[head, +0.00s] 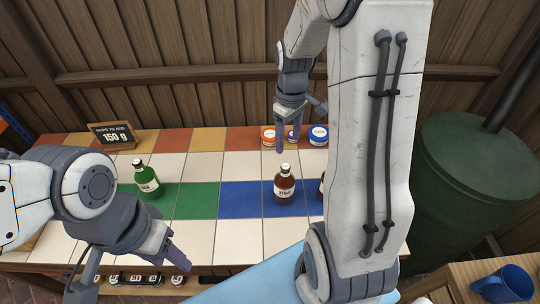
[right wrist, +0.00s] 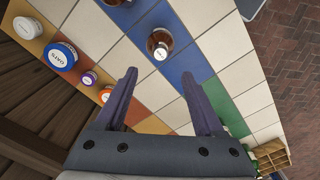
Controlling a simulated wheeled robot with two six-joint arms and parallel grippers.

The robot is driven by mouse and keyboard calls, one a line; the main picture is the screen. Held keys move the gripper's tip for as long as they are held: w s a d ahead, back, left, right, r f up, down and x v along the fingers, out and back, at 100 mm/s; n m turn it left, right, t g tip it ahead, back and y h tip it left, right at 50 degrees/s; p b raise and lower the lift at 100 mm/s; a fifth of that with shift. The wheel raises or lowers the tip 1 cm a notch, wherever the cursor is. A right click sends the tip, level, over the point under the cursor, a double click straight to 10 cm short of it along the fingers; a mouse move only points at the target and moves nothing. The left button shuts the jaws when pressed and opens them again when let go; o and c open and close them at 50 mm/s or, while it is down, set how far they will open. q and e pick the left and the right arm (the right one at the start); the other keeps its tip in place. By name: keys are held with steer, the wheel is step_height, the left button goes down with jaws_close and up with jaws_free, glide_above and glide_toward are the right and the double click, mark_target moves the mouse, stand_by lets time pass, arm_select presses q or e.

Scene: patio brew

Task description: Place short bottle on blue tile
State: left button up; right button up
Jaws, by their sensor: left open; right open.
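A brown bottle (head: 284,186) with a pale label stands upright on the blue tiles (head: 241,200); it also shows in the right wrist view (right wrist: 160,44). A second brown bottle (head: 322,186) is mostly hidden behind my right arm, and its top shows at the upper edge of the right wrist view (right wrist: 114,2). A green bottle (head: 148,181) stands on the green tiles. I cannot tell which is the short one. My right gripper (head: 301,128) is open and empty above the back of the table, behind the first brown bottle. My left gripper (head: 132,272) is open and empty near the front left.
Several lidded jars (head: 318,135) stand at the back of the tiled table. A small sign (head: 112,134) stands at the back left. A lower shelf (head: 225,270) holds small bottles.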

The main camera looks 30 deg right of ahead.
steer(key=s+a+r+n, duration=0.1)
steer(key=s+a+r, duration=0.15)
steer(key=a, duration=0.75)
steer(key=s+a+r+n+y, duration=0.1)
steer(key=s+a+r+n, duration=0.1)
steer(key=s+a, duration=1.2)
steer(key=s+r, duration=0.1)
steer(key=s, duration=0.1)
steer(key=shift+s+a, duration=0.35)
steer(key=shift+s, duration=0.05)
steer(key=shift+a+n, duration=0.1)
steer(key=shift+n, duration=0.2)
